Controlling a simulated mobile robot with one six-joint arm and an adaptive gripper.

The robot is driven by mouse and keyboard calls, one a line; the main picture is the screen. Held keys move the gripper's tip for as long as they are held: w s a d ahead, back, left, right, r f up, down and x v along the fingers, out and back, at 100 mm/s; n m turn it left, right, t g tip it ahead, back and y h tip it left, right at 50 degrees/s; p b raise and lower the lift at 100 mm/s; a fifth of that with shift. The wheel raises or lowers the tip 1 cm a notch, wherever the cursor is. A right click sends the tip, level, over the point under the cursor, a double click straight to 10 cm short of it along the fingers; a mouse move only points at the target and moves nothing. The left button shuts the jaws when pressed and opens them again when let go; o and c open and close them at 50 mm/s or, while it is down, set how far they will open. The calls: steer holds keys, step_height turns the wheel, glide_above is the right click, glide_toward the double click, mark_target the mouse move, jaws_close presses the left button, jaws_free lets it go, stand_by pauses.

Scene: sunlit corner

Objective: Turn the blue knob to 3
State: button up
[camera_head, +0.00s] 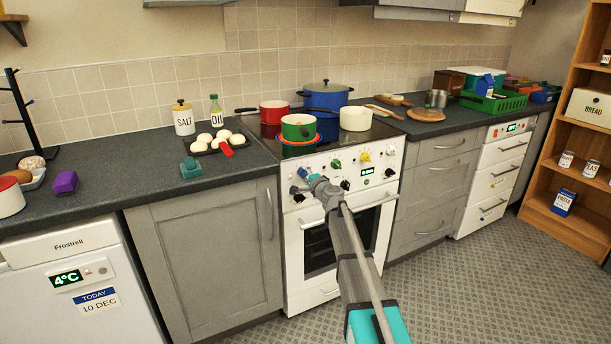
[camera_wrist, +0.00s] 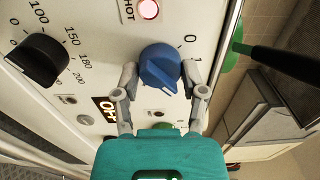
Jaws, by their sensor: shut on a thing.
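The blue knob (camera_wrist: 160,66) is on the white front panel of the stove (camera_head: 300,240). In the wrist view my gripper (camera_wrist: 160,72) has one finger on each side of it, shut on it.
A black knob (camera_wrist: 38,60) with temperature numbers sits left in the wrist view, and a lit HOT lamp (camera_wrist: 148,9) is above. A green pot (camera_head: 298,128), red pot (camera_head: 273,112), blue pot (camera_head: 323,98) and cream pot (camera_head: 355,118) stand on the hob.

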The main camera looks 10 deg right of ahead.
steer(key=m, duration=0.5)
steer(key=shift+w+m, duration=0.1)
steer(key=shift+m, duration=0.3)
steer(key=o, duration=1.1)
steer(key=shift+o, duration=0.2)
steer(key=shift+s, duration=0.2)
steer(key=v, duration=1.1)
steer(key=shift+s, duration=0.3)
